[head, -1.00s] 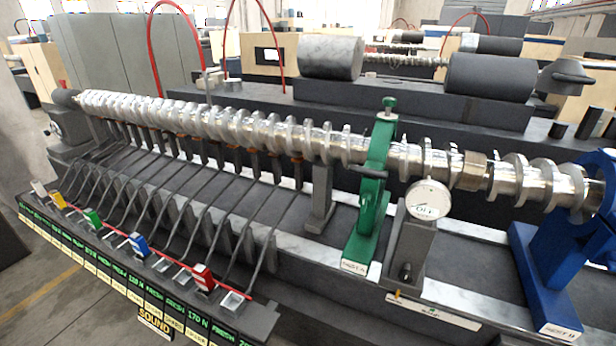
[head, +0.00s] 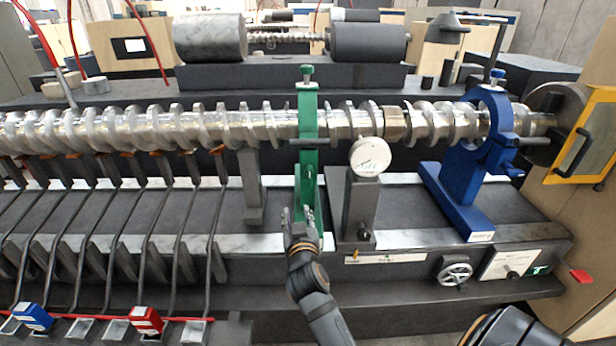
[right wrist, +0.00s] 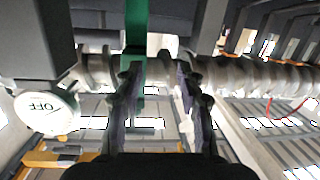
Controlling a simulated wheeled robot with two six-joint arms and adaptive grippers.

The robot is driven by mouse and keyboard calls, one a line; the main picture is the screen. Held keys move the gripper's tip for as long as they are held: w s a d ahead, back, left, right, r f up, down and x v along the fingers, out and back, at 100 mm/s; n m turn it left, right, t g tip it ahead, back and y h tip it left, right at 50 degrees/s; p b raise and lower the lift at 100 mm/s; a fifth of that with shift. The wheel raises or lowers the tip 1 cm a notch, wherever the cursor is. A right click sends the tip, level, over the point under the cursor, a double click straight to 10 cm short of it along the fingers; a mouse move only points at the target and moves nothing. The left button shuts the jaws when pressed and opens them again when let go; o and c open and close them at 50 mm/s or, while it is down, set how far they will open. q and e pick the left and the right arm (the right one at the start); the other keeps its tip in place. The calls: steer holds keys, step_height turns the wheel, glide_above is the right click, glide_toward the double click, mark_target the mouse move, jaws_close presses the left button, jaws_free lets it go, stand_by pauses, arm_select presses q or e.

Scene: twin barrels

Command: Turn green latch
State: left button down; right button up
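The green rest (head: 308,120) stands upright around the silver screw shaft, with a green knob (head: 306,72) on top. A short dark horizontal bar (head: 318,142) crosses its front just below the shaft; I cannot tell whether it is the latch. My right gripper (head: 300,213) is in front of the rest's lower part, below the bar, fingers pointing up. My left gripper is not in view.
A round white dial marked OFF (head: 370,156) stands on a grey post close right of the green rest. A blue rest (head: 490,130) holds the shaft farther right. Bent grey levers (head: 165,230) fill the left. A handwheel (head: 456,272) is at lower right.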

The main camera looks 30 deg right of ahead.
mark_target(310, 172)
steer(key=s+d+r+m+h, duration=0.2)
steer(key=s+d+r, duration=0.1)
steer(key=r, duration=0.5)
steer(key=p+x, duration=0.1)
steer(key=x, duration=0.3)
steer(key=p+x, duration=0.2)
steer(key=x, duration=0.3)
steer(key=shift+w+a+r, duration=0.1)
steer(key=shift+w+r, duration=0.2)
steer(key=shift+w, duration=0.45)
steer(key=shift+f, duration=0.1)
steer(key=shift+c, duration=0.2)
steer(key=shift+t, duration=0.3)
jaws_close()
